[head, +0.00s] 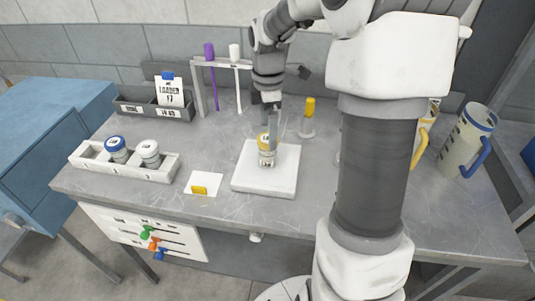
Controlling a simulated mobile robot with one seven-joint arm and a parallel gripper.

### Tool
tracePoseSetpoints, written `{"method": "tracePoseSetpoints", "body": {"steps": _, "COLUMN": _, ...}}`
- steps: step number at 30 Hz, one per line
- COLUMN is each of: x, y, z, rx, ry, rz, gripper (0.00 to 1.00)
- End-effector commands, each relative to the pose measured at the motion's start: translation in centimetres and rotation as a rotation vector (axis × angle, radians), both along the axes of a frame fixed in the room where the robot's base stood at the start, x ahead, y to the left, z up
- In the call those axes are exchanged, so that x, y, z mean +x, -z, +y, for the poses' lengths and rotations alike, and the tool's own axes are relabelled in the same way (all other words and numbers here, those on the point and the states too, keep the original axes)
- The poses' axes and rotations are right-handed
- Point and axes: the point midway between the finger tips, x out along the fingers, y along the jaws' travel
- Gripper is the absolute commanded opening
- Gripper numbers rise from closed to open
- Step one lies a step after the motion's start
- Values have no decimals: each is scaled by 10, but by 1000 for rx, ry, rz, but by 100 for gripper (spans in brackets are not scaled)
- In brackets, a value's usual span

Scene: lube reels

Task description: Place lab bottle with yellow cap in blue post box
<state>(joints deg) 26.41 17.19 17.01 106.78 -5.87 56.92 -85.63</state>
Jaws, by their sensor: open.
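The lab bottle with the yellow cap (265,157) stands upright on a white square pad (251,182) in the middle of the table. My gripper (271,132) points down right at the bottle, with its fingers at cap height. Its jaws are open; whether they touch the bottle cannot be made out. A blue box-like cabinet (40,180) stands at the left beside the table and may be the blue post box. No opening in it can be clearly made out.
A white rack (165,172) holds a blue-capped bottle (116,149) and a white-capped bottle (149,152). A stand (198,90) with hanging purple and white tools is behind. A yellow-topped item (309,110) and jugs (465,145) stand to the right. A card with a yellow piece (200,189) lies in front.

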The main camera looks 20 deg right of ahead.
Motion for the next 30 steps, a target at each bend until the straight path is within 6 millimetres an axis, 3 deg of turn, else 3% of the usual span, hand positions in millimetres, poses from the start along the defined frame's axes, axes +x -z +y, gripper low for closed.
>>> {"method": "tracePoseSetpoints", "body": {"steps": 3, "x": -1, "y": 24, "z": 0, "rx": 2, "ry": -1, "rz": 3, "gripper": 100}}
{"method": "tracePoseSetpoints", "body": {"steps": 11, "x": 0, "y": 44, "z": 0, "rx": -1, "ry": 1, "rz": 1, "gripper": 100}}
{"method": "tracePoseSetpoints", "body": {"steps": 19, "x": 2, "y": 83, "z": 0, "rx": 1, "ry": 0, "rz": 3, "gripper": 100}}
{"method": "tracePoseSetpoints", "body": {"steps": 30, "x": 3, "y": 92, "z": 0, "rx": 0, "ry": 0, "rz": 0, "gripper": 98}}
